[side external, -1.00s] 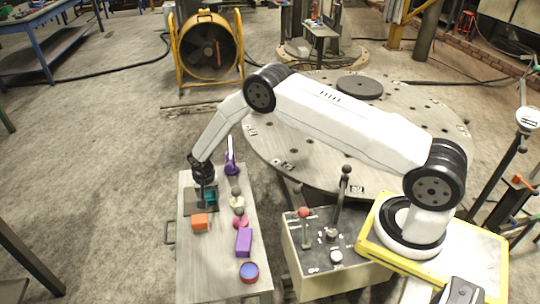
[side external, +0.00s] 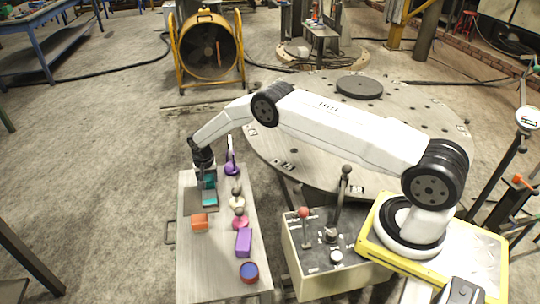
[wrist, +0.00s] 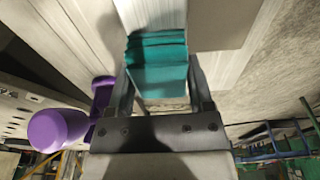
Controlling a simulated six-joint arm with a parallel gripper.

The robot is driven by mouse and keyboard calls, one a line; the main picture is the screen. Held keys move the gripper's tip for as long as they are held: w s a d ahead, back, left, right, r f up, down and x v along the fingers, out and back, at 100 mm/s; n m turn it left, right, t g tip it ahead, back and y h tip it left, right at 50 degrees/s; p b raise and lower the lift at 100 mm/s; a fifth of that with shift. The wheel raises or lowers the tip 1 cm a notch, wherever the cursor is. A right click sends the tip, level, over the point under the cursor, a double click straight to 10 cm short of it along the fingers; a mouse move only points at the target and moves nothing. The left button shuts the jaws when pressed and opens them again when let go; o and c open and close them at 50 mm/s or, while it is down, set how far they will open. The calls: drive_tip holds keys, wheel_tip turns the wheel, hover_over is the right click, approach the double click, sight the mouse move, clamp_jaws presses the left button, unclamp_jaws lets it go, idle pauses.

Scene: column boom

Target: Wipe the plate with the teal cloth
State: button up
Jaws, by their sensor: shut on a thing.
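The teal cloth (side external: 209,199) is a folded block with a flat top. My gripper (side external: 208,183) is shut on it near the far end of the table. In the wrist view the cloth (wrist: 158,68) sits between the two fingers of my gripper (wrist: 161,88), with its folded layers showing. The plate (side external: 194,206) is a flat grey square on the table, partly hidden by the cloth and gripper. The cloth is over or beside the plate's right part. I cannot tell whether it touches the plate.
An orange block (side external: 200,222) lies just nearer than the plate. To the right stand a purple upright object (side external: 232,169), a cream item (side external: 237,203), a pink item (side external: 240,223), a purple block (side external: 243,242) and a blue-topped round tin (side external: 249,271). A control box (side external: 318,262) stands right of the table.

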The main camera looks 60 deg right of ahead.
drive_tip(key=shift+r, duration=3.95)
drive_tip(key=shift+a, duration=0.15)
